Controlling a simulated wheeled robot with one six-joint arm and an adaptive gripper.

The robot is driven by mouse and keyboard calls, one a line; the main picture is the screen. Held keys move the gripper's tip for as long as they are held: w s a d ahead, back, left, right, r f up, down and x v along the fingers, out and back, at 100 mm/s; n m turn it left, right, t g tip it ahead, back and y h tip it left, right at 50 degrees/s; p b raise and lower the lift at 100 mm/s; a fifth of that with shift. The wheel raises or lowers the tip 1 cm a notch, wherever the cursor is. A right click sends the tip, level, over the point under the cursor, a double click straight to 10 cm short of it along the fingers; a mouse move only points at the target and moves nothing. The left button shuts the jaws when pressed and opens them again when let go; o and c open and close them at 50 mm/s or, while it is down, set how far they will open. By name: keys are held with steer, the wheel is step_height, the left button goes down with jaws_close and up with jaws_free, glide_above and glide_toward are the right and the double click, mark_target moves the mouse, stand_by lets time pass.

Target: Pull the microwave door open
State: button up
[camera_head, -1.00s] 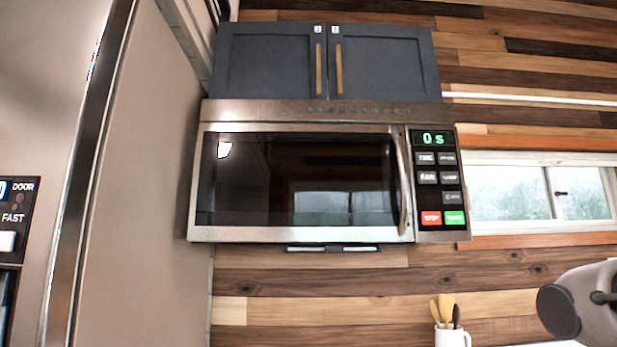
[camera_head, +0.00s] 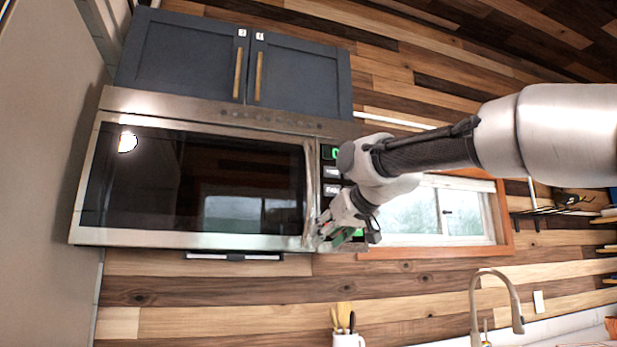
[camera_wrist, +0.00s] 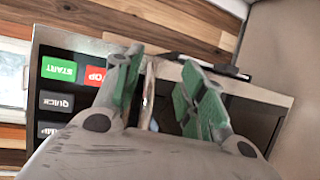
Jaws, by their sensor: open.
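The microwave (camera_head: 190,180) hangs on the wood wall under the cabinet, with its dark-windowed door shut. Its vertical metal handle (camera_head: 311,190) runs along the right side of the door. My gripper (camera_head: 328,238) is at the lower part of the handle, in front of the control panel's edge. In the wrist view my gripper (camera_wrist: 158,88) is open, and the handle (camera_wrist: 149,95) shows between its two green-padded fingers, nearer the left one. I cannot tell whether either finger touches it. The control panel (camera_wrist: 70,85) with START and STOP buttons shows at left; my arm hides much of it in the head view.
Dark blue cabinets (camera_head: 240,60) are directly above the microwave. A window (camera_head: 440,212) is at right. Below are a faucet (camera_head: 497,300) and a white mug with wooden utensils (camera_head: 346,339). A tall beige panel (camera_head: 45,180) stands close on the left.

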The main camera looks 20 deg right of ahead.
mark_target(312, 174)
step_height(312, 174, up, 16)
steer(key=t, duration=0.4)
steer(key=shift+t+y, duration=0.3)
steer(key=shift+y, duration=0.1)
steer(key=w, duration=0.2)
steer(key=w+a, duration=0.1)
steer(key=w, duration=0.5)
steer(key=shift+w+a+r, duration=0.1)
steer(key=shift+w+a, duration=0.05)
steer(key=shift+a, duration=0.15)
steer(key=shift+c, duration=0.2)
jaws_close()
